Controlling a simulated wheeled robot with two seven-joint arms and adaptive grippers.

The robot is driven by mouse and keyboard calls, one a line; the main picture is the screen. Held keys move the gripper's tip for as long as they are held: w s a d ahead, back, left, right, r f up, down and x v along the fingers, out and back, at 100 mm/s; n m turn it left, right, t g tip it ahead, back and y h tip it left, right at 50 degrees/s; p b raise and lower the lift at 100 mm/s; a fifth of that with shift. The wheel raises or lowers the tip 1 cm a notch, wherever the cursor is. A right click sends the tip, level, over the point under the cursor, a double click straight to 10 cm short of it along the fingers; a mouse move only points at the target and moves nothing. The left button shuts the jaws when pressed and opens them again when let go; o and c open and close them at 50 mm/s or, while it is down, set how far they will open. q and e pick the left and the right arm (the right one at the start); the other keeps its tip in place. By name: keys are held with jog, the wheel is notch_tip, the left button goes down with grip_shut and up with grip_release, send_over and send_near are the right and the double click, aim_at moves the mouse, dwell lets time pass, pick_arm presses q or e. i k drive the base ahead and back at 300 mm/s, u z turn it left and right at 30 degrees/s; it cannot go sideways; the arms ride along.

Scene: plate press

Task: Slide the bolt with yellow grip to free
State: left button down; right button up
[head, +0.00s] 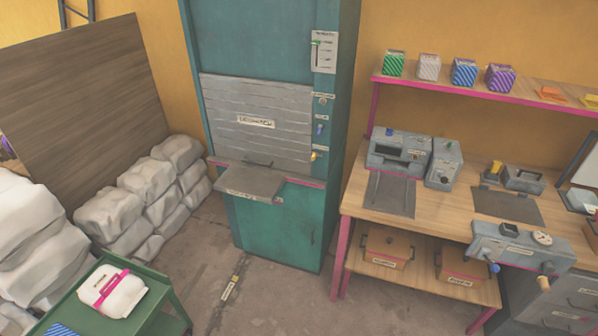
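A tall teal cabinet-like machine (262,42) stands at the centre, with a grey slatted shutter (270,100) on its front. A small bolt with a yellow grip (313,156) sits on the machine's right front strip, low beside the shutter, just above the pink ledge. It is too small to tell its exact position, and any marking beside it is unreadable. Neither of my grippers is in view.
A blue knob (320,130) and a slider panel (323,52) are above the yellow grip. A grey shelf (252,181) juts from the machine's front. A wooden workbench (440,215) stands right, a green cart (150,308) lower left. The floor (290,300) in front is mostly clear.

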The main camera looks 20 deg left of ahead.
aim_at(313, 154)
jog(key=u, duration=0.55)
jog(key=i, duration=1.25)
jog(key=z, duration=0.5)
